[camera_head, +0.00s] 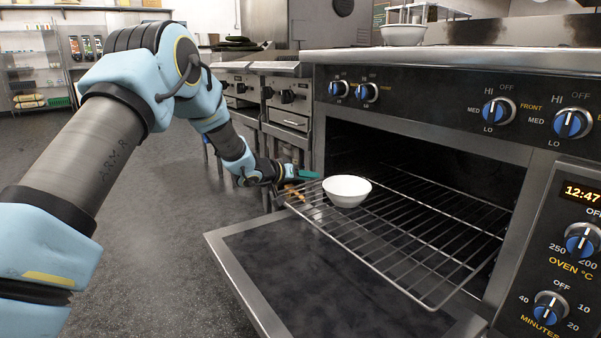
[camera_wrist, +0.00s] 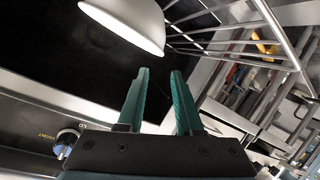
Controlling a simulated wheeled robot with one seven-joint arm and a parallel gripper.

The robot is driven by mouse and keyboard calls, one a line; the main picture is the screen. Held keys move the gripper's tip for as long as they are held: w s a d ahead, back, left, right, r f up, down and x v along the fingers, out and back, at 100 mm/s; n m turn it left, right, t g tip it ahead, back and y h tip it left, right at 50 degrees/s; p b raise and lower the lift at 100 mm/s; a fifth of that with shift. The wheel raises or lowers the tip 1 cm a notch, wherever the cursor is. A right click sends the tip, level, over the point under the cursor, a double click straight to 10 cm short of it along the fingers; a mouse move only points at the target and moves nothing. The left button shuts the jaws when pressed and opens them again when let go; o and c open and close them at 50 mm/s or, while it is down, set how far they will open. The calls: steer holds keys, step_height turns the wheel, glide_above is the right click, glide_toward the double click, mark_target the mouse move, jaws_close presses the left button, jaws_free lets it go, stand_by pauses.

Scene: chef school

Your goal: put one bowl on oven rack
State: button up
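A white bowl (camera_head: 347,191) sits upright on the near left part of the oven rack (camera_head: 421,247). The rack is pulled partly out of the oven over the lowered door. My gripper (camera_head: 303,176) is just left of the bowl, with its green fingers near the rack's left edge. In the wrist view, the two fingers of my gripper (camera_wrist: 160,72) are apart with nothing between them. The bowl (camera_wrist: 133,22) is at the top there, beyond the fingertips and apart from them. The rack bars (camera_wrist: 240,42) show at the upper right.
The open oven door (camera_head: 300,272) lies flat below the rack. Another white bowl (camera_head: 403,35) stands on the stove top above the control panel (camera_head: 450,100). More stoves (camera_head: 285,100) stand behind my arm. The floor (camera_head: 170,240) to the left is clear.

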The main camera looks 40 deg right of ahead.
steer(key=w+a+r+n+t+y, duration=0.25)
steer(key=w+a, duration=0.25)
steer(key=a, duration=0.6)
steer(key=w+a+r+n+t+y, duration=0.1)
steer(key=w+a+t+y, duration=0.3)
steer(key=a, duration=0.8)
steer(key=a+n+y, duration=0.3)
steer(key=a, duration=1.3)
steer(key=s+a+f+n+g+y, duration=0.1)
steer(key=s+a+y, duration=0.1)
steer(key=s+a, duration=0.35)
steer(key=s+a+n+g+y, duration=0.1)
steer(key=s+a+g, duration=0.1)
steer(key=a, duration=0.6)
steer(key=s+a+n+g, duration=0.1)
steer(key=s+a, duration=0.3)
steer(key=s, duration=0.3)
steer(key=s+a+f+n+g+y, duration=0.1)
steer(key=s+a+g, duration=0.1)
steer(key=s+a, duration=0.2)
steer(key=s, duration=0.3)
steer(key=shift+s+a, duration=0.2)
steer(key=shift+a, duration=0.2)
steer(key=shift+p, duration=0.3)
